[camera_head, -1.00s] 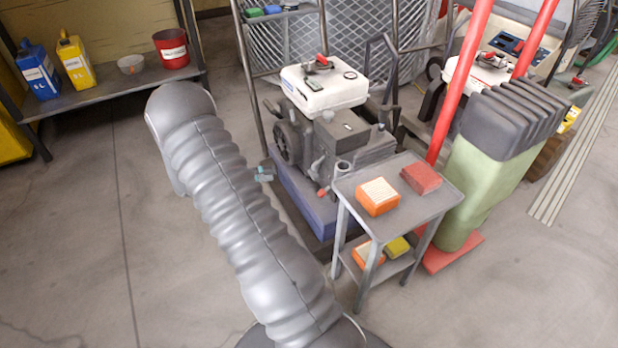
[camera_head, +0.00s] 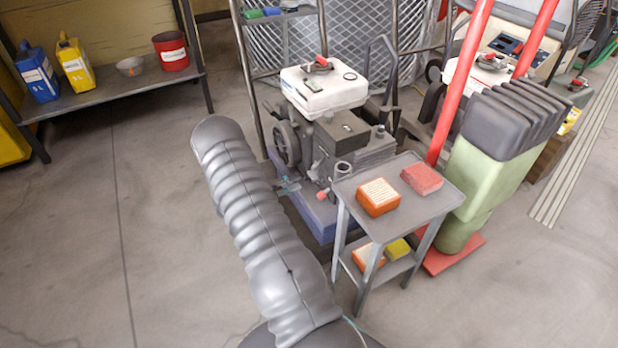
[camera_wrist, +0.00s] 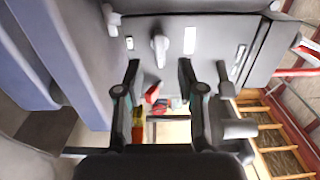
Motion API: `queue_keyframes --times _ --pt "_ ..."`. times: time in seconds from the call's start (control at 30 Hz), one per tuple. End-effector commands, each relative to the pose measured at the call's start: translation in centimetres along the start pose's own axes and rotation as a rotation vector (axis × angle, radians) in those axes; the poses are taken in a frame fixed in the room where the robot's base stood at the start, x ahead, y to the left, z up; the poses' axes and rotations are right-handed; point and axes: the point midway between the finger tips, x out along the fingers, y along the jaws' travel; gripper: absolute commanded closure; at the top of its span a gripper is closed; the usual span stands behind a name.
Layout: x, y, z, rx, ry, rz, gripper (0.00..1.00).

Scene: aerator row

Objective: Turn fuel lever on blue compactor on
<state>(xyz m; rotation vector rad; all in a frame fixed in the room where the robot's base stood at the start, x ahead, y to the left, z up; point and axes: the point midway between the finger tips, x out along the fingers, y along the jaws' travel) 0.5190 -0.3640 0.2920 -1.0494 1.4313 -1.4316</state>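The blue compactor has a blue base (camera_head: 322,216), a dark grey engine (camera_head: 345,150) and a white tank (camera_head: 322,90). In the wrist view its blue base (camera_wrist: 75,50) is at the left and a grey engine face fills the top. A light grey lever-like part (camera_wrist: 160,48) stands out from that face, and a red part (camera_wrist: 152,93) shows below it. I cannot tell for sure which is the fuel lever. My gripper (camera_wrist: 159,78) is open, its fingertips below the grey part, with no grip seen. In the head view my gripper (camera_head: 288,186) is beside the engine's lower left, mostly hidden by my arm.
A small grey cart (camera_head: 437,207) with orange and red boxes stands close in front of the compactor. A green machine (camera_head: 480,185) with red handles is to its right. A shelf (camera_head: 100,97) with jugs is at the left. Floor between shelf and arm is clear.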

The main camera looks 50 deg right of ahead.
Motion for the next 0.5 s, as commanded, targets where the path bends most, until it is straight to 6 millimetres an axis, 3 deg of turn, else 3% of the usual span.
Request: queue_keyframes --times 0.2,0.5 --pt "3.8 0.0 -0.1 0.000 0.003 0.001 0.61" --pt "6.0 0.0 -0.1 0.000 0.001 0.001 0.61"
